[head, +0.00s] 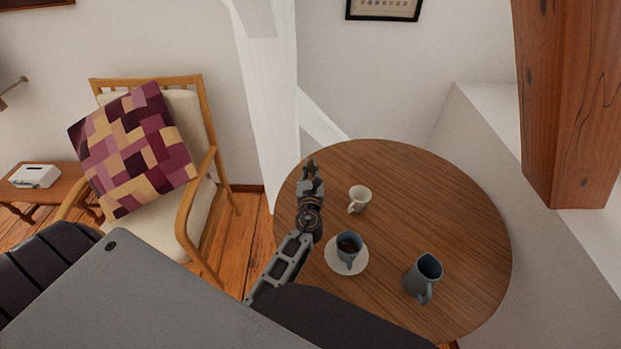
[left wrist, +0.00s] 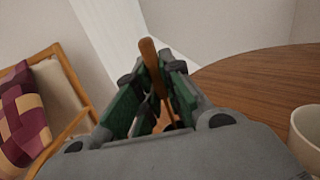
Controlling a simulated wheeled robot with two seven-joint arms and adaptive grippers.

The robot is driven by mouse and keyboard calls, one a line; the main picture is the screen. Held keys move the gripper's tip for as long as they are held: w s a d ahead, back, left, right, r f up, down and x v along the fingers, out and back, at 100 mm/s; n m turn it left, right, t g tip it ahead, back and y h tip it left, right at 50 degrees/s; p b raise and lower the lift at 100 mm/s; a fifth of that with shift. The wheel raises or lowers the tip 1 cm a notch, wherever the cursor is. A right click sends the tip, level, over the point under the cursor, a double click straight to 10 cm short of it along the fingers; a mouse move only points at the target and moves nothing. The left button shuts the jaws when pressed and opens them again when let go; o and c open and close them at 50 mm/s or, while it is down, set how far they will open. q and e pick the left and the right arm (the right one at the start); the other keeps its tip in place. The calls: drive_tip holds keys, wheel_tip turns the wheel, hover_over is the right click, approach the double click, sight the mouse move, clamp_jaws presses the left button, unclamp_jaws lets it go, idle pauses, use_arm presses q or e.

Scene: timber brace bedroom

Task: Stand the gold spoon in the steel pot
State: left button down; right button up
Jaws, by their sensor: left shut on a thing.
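My left gripper (head: 311,170) is over the left edge of the round wooden table. It is shut on a thin golden-brown piece, which I take to be the gold spoon (left wrist: 149,55). In the left wrist view the spoon sticks up and out between the green-padded fingers (left wrist: 150,95), slightly tilted. In the head view the spoon is mostly hidden by the gripper. I cannot make out a steel pot in either view. My right gripper is not in view.
The round table (head: 455,215) holds a white cup (head: 360,198), a blue cup (head: 348,249) on a white saucer (head: 335,263) and a blue-grey jug (head: 422,277). Its far part is clear. An armchair (head: 190,105) with a patchwork cushion (head: 132,150) stands left. A wooden post (head: 567,100) rises right.

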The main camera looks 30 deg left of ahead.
use_arm(q)
drive_tip(key=shift+f, duration=0.65)
wheel_tip(320, 180, down, 2)
drive_tip(key=shift+f+b, duration=0.15)
drive_tip(key=shift+b, duration=0.45)
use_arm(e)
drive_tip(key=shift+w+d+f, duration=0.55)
use_arm(q)
drive_tip(key=shift+f, duration=0.2)
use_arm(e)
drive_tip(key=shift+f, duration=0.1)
use_arm(q)
drive_tip(key=c, duration=1.5)
unclamp_jaws()
drive_tip(key=shift+c, duration=0.2)
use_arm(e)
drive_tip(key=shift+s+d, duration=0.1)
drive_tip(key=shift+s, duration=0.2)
